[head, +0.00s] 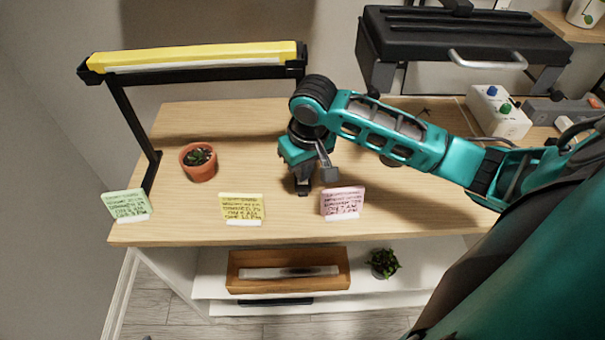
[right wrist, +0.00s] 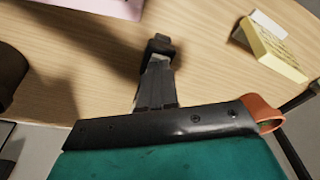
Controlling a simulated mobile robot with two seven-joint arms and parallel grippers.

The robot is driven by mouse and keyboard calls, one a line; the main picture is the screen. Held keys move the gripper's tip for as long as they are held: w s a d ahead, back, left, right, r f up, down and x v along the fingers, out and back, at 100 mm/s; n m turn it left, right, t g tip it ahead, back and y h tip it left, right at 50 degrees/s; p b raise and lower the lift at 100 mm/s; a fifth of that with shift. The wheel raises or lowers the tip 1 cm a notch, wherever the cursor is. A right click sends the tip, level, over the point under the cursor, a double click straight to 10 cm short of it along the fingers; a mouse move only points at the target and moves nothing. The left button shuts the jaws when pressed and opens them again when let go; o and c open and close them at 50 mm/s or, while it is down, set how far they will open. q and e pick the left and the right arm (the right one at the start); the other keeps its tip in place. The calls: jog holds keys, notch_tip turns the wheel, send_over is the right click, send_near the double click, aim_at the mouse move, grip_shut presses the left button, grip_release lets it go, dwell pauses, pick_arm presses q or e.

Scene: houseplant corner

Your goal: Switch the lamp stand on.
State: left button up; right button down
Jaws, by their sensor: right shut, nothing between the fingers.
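A lamp stand with a yellow top bar (head: 195,56) on a black frame stands at the left of the wooden table; a pale strip runs under the bar, and I cannot tell whether it is lit. A second, black lamp-like stand (head: 465,40) with a silver handle is at the back right. A white box (head: 497,110) with a blue and a green knob sits at the right. My right gripper (head: 314,182) points down over the middle of the table, shut and empty, behind the pink card. Its fingertips also show in the right wrist view (right wrist: 160,46). My left gripper is not in view.
A potted succulent (head: 199,172) stands left of my right gripper. Green (head: 127,205), yellow (head: 241,208) and pink (head: 343,202) note cards line the front edge. A grey box (head: 555,110) sits far right. A wooden tray (head: 289,286) and a small plant (head: 384,262) are on the shelf below.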

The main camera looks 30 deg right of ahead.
jog(key=shift+f, duration=0.3)
jog(key=shift+r+p, duration=0.4)
jog(key=shift+r, duration=3.15)
